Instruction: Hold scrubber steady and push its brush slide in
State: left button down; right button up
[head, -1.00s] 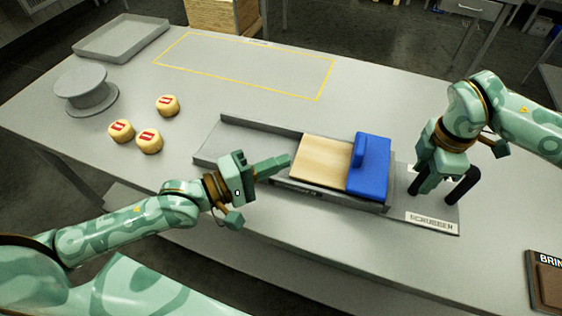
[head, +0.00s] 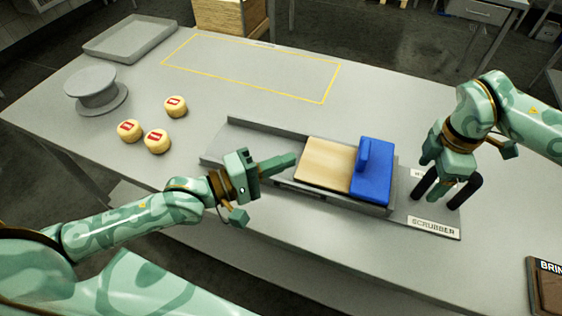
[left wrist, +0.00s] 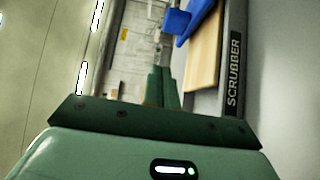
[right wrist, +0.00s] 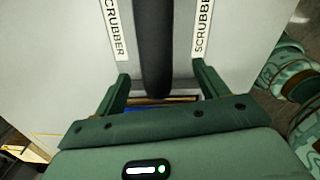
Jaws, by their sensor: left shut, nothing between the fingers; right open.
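The scrubber (head: 225,147) is a long grey tray on the table with a label plate (head: 433,228) at its right end. Its brush slide is a wooden board (head: 325,163) with a blue block and upright grip (head: 372,172), on the right part of the tray. A black handle (head: 465,190) stands at the scrubber's right end. My left gripper (head: 294,160) is shut and empty, its fingertips close to the board's left edge; contact cannot be told. My right gripper (head: 428,193) is open at the black handle, which shows between its fingers in the right wrist view (right wrist: 153,50).
Several small cheese wheels (head: 157,141) with red labels lie left of the scrubber. A grey round stand (head: 96,90) and a shallow grey tray (head: 130,38) are at the far left. A yellow outlined area (head: 250,65) at the back is empty. A brown box (head: 545,290) is at the lower right.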

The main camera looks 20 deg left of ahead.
jog(key=shift+r+p, duration=3.5)
jog(key=shift+r, duration=1.3)
notch_tip(320, 180, up, 16)
jog(key=p, duration=0.1)
